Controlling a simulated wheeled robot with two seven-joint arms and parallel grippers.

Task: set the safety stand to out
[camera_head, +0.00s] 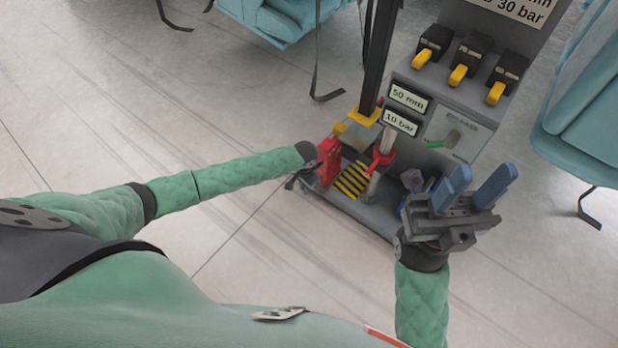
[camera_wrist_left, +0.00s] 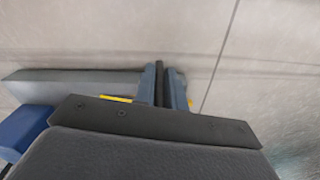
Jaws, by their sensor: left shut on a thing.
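A red upright piece (camera_head: 329,161), which looks like the safety stand, stands at the left edge of the machine's base. My left gripper (camera_head: 303,176) is low beside it, mostly hidden by my own wrist. In the left wrist view, its blue fingers (camera_wrist_left: 163,87) are shut on a thin dark bar (camera_wrist_left: 159,78). I cannot tell whether this bar belongs to the red piece. My right gripper (camera_head: 474,189) is open and empty, in front of the machine's right side.
The grey machine (camera_head: 460,95) carries yellow-handled switches (camera_head: 458,75) and displays reading 50 mm and 10 bar (camera_head: 401,122). A red clamp-like part (camera_head: 380,160) stands by a yellow-black striped plate (camera_head: 353,180). Teal seats (camera_head: 590,110) stand at the right and back. The left floor is clear.

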